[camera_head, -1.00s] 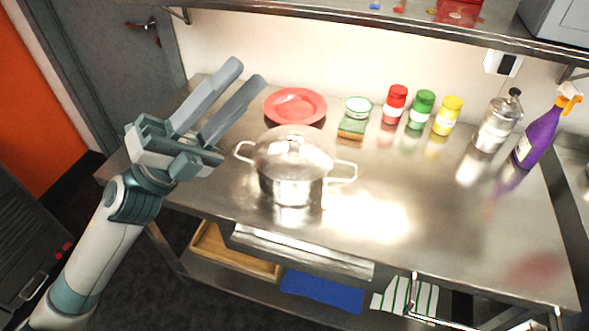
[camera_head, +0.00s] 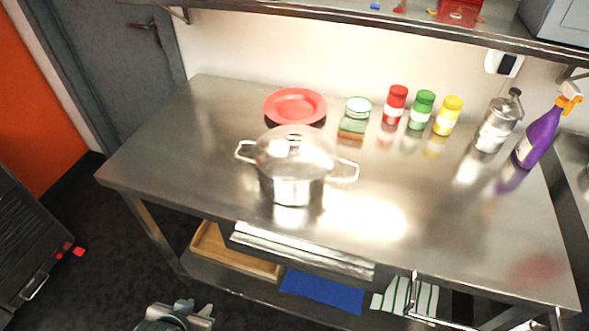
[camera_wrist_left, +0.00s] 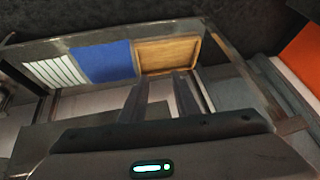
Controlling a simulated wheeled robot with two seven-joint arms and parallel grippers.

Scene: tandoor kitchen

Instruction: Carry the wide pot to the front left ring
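The wide pot (camera_head: 291,178) is a shiny steel pot with a clear domed lid and two side handles. It stands upright on the steel table (camera_head: 180,150), left of the middle, in the head view. My left gripper (camera_head: 190,312) is only partly in the head view, at the bottom edge, low in front of the table and well apart from the pot. In the left wrist view, my left gripper (camera_wrist_left: 160,85) has its two fingers apart with nothing between them. My right gripper is in neither view. The front left ring is not in view.
Behind the pot are a red plate (camera_head: 296,104) and a small green-rimmed container (camera_head: 358,106). Red (camera_head: 395,103), green (camera_head: 421,109) and yellow (camera_head: 447,115) jars, a metal canister (camera_head: 498,122) and a purple spray bottle (camera_head: 540,135) stand right. A shelf (camera_head: 350,22) hangs above.

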